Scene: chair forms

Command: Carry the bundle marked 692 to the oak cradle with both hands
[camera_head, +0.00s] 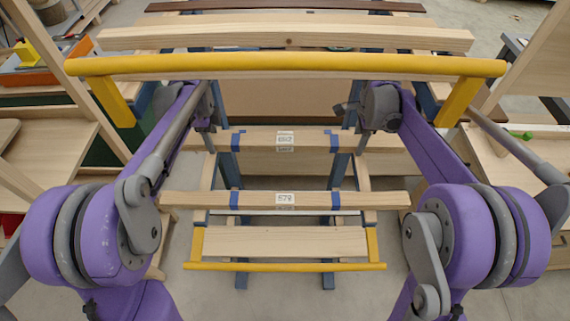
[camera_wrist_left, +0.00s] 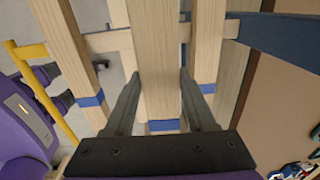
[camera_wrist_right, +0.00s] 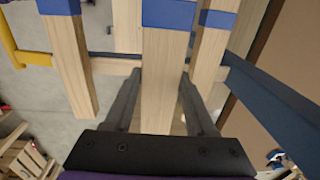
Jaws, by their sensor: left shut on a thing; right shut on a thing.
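A pale timber bundle (camera_head: 260,141) with blue bands and a white label lies across the middle of the head view. The label looks like 692, but its digits are small and blurred. My left gripper (camera_head: 211,140) is shut on the bundle's left part; in the left wrist view the timber (camera_wrist_left: 158,65) runs between the fingers. My right gripper (camera_head: 360,145) is shut on its right part; in the right wrist view the timber (camera_wrist_right: 165,75) also lies between the fingers. I cannot tell which support is the oak cradle.
Another blue-banded, labelled bundle (camera_head: 260,199) lies nearer to me. A wide yellow rail (camera_head: 285,65) crosses beyond the grippers. Wooden stands (camera_head: 500,175) flank the right; an orange tray (camera_head: 40,72) is far left.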

